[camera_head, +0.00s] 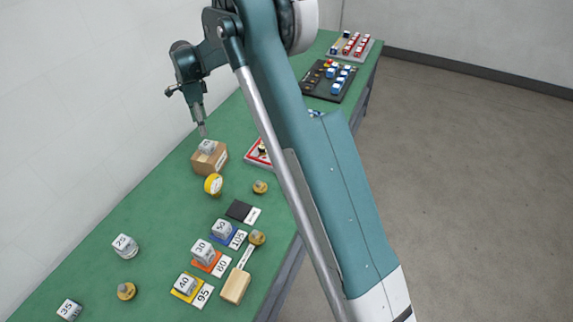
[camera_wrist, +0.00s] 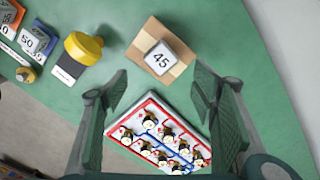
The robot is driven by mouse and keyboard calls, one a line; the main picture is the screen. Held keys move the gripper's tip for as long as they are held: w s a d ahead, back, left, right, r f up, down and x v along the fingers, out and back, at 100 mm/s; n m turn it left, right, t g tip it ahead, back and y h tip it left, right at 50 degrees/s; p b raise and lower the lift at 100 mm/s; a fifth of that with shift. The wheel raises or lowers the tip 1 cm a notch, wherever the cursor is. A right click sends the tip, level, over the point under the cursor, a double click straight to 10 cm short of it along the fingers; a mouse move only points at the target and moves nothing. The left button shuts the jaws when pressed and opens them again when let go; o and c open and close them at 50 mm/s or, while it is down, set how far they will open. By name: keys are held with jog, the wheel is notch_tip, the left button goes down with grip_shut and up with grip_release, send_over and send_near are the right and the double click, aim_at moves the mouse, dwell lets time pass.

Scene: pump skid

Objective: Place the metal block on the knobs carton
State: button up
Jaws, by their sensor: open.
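The grey metal block marked 45 (camera_wrist: 161,57) sits face up on top of a brown cardboard carton (camera_wrist: 147,32). In the head view the block (camera_head: 207,146) rests on the same carton (camera_head: 221,160), toward the far part of the green table. The wording on the carton is too small to read. My gripper (camera_wrist: 160,75) is open, with its fingers spread apart and nothing between them. In the head view my gripper (camera_head: 202,131) points down just above the block, seen from the side.
A red-and-white tray (camera_wrist: 125,103) with several small parts lies beside the carton. A yellow-topped object (camera_head: 213,184) stands in front of it. Dark and pale trays stand at the far end.

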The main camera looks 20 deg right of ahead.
jog(key=s+d+r+n+t, duration=0.2)
jog(key=s+d+r+n, duration=0.3)
jog(key=s+r, duration=0.65)
jog(key=s+d+r+n+t, duration=0.1)
jog(key=s+d+r+n, duration=0.2)
jog(key=s+d+r, duration=0.8)
jog(key=s+d+f+n+t, duration=0.2)
jog(key=s+n, duration=0.3)
jog(key=s, duration=1.1)
jog(key=s+d+f+n+t, duration=0.2)
jog(key=s+f+n, duration=0.1)
jog(key=s, duration=1.3)
jog(key=shift+d+f+n, duration=0.2)
jog(key=shift+d+n, duration=0.15)
jog(key=shift+n, duration=0.55)
